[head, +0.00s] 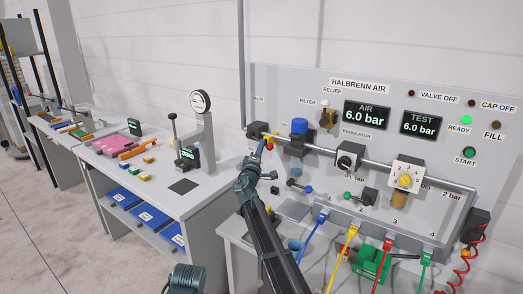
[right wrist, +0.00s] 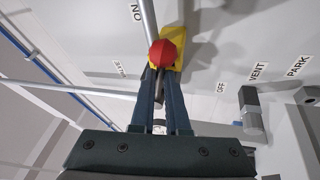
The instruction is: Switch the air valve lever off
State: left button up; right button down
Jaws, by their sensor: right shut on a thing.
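The air valve lever (head: 272,135) is yellow with a red knob at its end, mounted at the left end of the pipe on the panel. In the right wrist view the red knob (right wrist: 167,53) sits at my fingertips, with the yellow lever (right wrist: 182,45) behind it. My right gripper (head: 261,152) is shut on the lever's knob end. In the wrist view the knob lies near the ON label (right wrist: 137,13), and the OFF label (right wrist: 221,87) is to the right. The valve body (head: 255,131) is dark.
The grey panel's AIR display (head: 367,115) and TEST display (head: 419,123) both read 6.0 bar. The READY lamp (head: 466,119) glows green. Coloured hoses hang from the manifold (head: 383,231) below. A white workbench (head: 205,205) with small parts stands left.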

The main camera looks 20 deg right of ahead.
jog(key=c, duration=0.9)
grip_release()
jog(key=b+v, duration=0.3)
jog(key=v, duration=1.1)
jog(key=shift+b, duration=0.3)
jog(key=shift+r, duration=0.1)
